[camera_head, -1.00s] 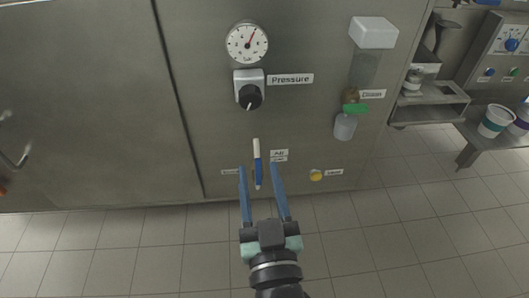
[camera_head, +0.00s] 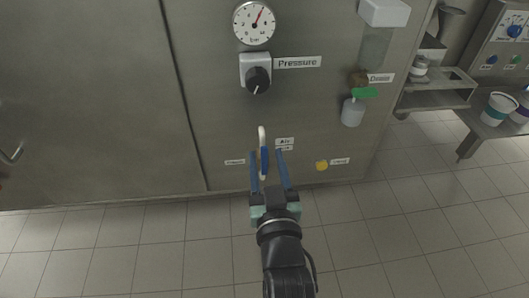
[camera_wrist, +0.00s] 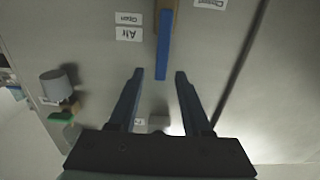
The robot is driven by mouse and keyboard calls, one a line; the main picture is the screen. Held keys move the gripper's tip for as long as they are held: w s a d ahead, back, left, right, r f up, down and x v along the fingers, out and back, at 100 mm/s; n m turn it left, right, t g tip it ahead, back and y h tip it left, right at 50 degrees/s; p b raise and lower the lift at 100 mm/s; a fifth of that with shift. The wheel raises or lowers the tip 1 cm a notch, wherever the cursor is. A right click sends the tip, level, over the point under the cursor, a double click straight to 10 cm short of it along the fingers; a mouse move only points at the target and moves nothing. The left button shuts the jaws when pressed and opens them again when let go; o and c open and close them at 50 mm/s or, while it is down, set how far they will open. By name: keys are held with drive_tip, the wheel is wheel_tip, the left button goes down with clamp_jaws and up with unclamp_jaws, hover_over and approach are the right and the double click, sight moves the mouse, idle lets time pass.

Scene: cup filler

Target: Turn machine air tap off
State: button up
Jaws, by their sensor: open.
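The air tap handle (camera_head: 263,142) is a slim upright bar on the steel machine front. It looks pale above and blue below in the head view. In the wrist view the blue handle (camera_wrist: 162,48) runs from a brass-coloured mount at the top edge. My gripper (camera_head: 267,154) is open, with its two blue fingers either side of the handle in the head view. In the wrist view the handle's free end reaches about level with the open fingertips (camera_wrist: 160,72), between them. Contact cannot be made out. An "Air" label (camera_head: 285,142) is right of the handle.
Above are a pressure knob (camera_head: 257,78) and a gauge (camera_head: 254,22). A yellow knob (camera_head: 321,165) is at lower right, and a green-handled valve (camera_head: 365,92) with a grey cup is farther up right. Cups (camera_head: 498,108) stand on a side shelf. The tiled floor is clear.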

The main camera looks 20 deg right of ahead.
sight(265, 152)
drive_tip(key=shift+b+x, duration=0.35)
drive_tip(key=shift+x, duration=1.2)
drive_tip(key=shift+c, duration=0.3)
clamp_jaws()
